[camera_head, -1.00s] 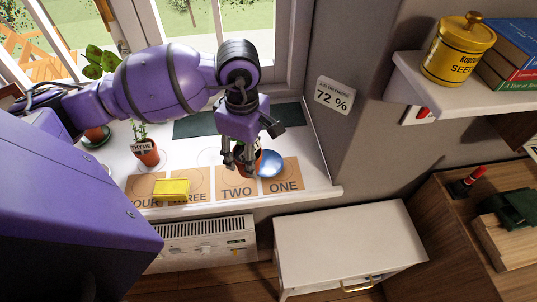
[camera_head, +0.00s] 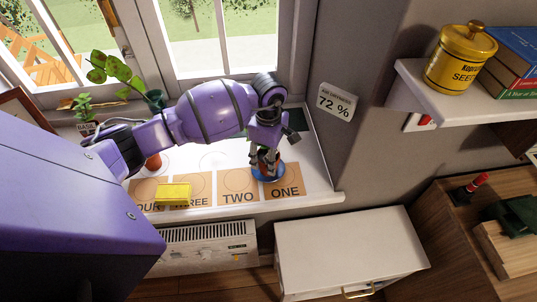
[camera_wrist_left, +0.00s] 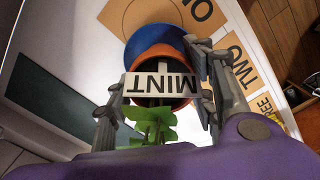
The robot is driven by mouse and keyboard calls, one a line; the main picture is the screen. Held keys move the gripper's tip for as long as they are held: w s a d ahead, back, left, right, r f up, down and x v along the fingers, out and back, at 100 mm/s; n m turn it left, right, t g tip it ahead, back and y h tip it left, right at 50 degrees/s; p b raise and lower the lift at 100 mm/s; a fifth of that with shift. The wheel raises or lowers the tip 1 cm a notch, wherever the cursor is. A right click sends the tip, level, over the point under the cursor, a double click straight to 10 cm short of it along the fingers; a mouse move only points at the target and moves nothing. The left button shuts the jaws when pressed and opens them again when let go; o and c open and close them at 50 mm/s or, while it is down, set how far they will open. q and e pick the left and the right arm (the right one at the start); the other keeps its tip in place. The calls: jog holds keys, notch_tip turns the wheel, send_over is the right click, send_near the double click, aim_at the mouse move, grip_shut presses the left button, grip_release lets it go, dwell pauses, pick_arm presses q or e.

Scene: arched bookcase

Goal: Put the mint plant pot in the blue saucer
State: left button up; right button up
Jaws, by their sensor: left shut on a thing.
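The terracotta mint plant pot (camera_wrist_left: 174,98) has a white MINT label and green leaves (camera_wrist_left: 148,124). My left gripper (camera_head: 264,163) is shut on the pot, with one finger on each side of it in the left wrist view. The blue saucer (camera_head: 269,177) lies on the sill at the card marked ONE. The pot is over the saucer in the head view, and the saucer (camera_wrist_left: 153,42) shows just beyond the pot in the wrist view. Whether the pot's base touches the saucer is hidden. My right gripper is not in view.
Cards marked TWO (camera_head: 238,198) and ONE (camera_head: 287,191) lie along the sill's front edge, and a yellow block (camera_head: 173,194) lies left of them. A basil pot (camera_head: 86,125) and a leafy plant (camera_head: 113,72) stand further left. The wall is close on the right.

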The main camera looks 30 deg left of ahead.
pick_arm(q)
jog(key=shift+f, duration=0.15)
jog(key=o, duration=1.4)
jog(key=shift+c, duration=0.2)
